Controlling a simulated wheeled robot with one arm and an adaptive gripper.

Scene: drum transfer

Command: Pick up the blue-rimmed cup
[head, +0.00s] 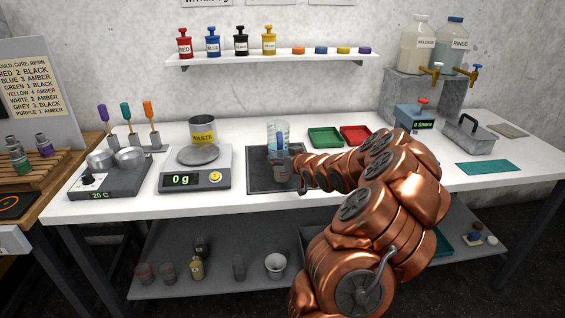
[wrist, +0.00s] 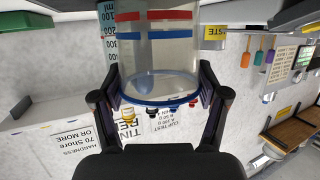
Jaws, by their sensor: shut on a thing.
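A clear, see-through cup with a blue rim (wrist: 150,99) fills the middle of the wrist view, which is upside down. A red band and a blue band show across its body. My gripper (wrist: 158,80) is shut on it, with one dark finger on each side. In the head view my gripper (head: 282,168) is over the dark square mat (head: 262,185), and the cup is hard to make out there. A clear graduated container (head: 278,131) stands just behind; its number scale also shows in the wrist view (wrist: 109,35).
A scale (head: 196,178) reading 0 g and a yellow waste pot (head: 203,131) are left of the mat. Green (head: 325,138) and red (head: 356,134) trays lie behind my arm. A wall shelf (head: 272,60) holds several bottles. The white counter's right front is partly covered by my arm.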

